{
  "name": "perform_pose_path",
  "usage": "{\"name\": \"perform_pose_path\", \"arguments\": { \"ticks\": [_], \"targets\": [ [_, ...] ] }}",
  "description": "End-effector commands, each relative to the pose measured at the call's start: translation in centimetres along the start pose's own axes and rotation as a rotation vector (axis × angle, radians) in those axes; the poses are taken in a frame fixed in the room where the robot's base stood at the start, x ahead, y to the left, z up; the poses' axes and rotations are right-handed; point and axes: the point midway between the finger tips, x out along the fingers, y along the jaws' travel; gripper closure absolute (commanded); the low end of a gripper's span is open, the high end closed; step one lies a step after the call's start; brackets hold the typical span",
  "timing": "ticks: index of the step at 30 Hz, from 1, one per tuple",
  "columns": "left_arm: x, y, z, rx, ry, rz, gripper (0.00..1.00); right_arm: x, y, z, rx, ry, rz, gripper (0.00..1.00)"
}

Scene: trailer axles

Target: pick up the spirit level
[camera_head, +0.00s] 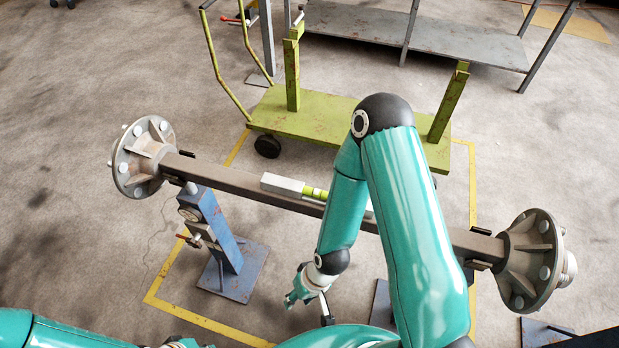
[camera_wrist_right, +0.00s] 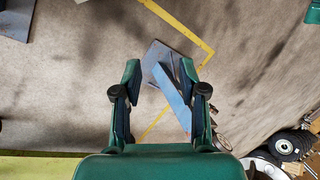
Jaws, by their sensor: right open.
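The spirit level (camera_head: 285,185) is a silver bar with a yellow-green vial section. It lies along the top of the brown axle beam (camera_head: 235,182), left of the middle, in the head view. My right arm hides part of its right portion. My right gripper (camera_head: 308,302) is below and in front of the beam, apart from the level. In the right wrist view its two fingers (camera_wrist_right: 160,75) are spread, with nothing held between them; the level cannot be made out there. My left gripper (camera_head: 180,343) barely shows at the bottom edge, too cut off to judge.
The axle has hubs at its left (camera_head: 143,157) and right (camera_head: 530,260) ends. A blue stand (camera_head: 212,232) supports its left side and also shows beyond the fingers in the wrist view (camera_wrist_right: 172,95). A green cart (camera_head: 330,112) stands behind, with a grey table (camera_head: 440,32) farther back.

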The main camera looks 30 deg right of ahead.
Motion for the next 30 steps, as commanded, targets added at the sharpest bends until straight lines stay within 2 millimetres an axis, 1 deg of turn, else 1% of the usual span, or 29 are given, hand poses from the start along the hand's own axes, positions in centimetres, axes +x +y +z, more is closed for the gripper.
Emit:
{"name": "perform_pose_path", "arguments": {
  "ticks": [10, 11, 12, 14, 17, 20, 23, 25, 26, 28, 29, 30],
  "targets": [
    [0.0, 0.0, 0.1, 0.000, -0.002, 0.000, 1.00, 0.0, 0.0, 0.1, 0.000, -0.002, 0.000, 0.58],
    [0.0, 0.0, 0.1, 0.000, -0.002, 0.000, 1.00, 0.0, 0.0, 0.1, 0.000, -0.002, 0.000, 0.55],
    [0.0, 0.0, 0.1, 0.000, -0.002, 0.000, 1.00, 0.0, 0.0, 0.1, 0.002, -0.002, 0.000, 0.48],
    [0.0, 0.0, 0.1, 0.000, -0.002, 0.000, 1.00, -0.1, 0.0, 0.1, 0.014, -0.001, 0.000, 0.38],
    [0.0, 0.0, 0.1, 0.000, -0.002, 0.000, 1.00, 0.0, -0.3, 0.3, 0.078, -0.010, 0.000, 0.38],
    [0.0, 0.0, 0.1, 0.000, -0.001, 0.000, 1.00, 0.0, -0.4, 1.5, 0.216, -0.063, 0.007, 0.38],
    [0.0, 0.0, 0.1, 0.000, -0.001, 0.000, 1.00, -0.1, -0.4, 3.2, 0.432, -0.152, 0.034, 0.38],
    [0.0, 0.0, 0.1, 0.000, -0.001, 0.000, 1.00, -0.4, -0.3, 4.1, 0.621, -0.222, 0.073, 0.38],
    [0.0, 0.0, 0.1, 0.000, -0.001, 0.000, 1.00, -0.7, -0.3, 4.1, 0.708, -0.244, 0.093, 0.38],
    [0.0, 0.0, 0.1, 0.000, -0.001, 0.000, 1.00, -2.0, -0.3, 3.4, 0.922, -0.275, 0.139, 0.38],
    [0.0, 0.0, 0.1, 0.000, -0.001, 0.000, 1.00, -2.8, -0.3, 2.8, 1.019, -0.282, 0.154, 0.38],
    [0.0, 0.0, 0.0, 0.000, -0.001, 0.000, 1.00, -4.0, -0.2, 1.9, 1.152, -0.284, 0.178, 0.38]
  ]
}}
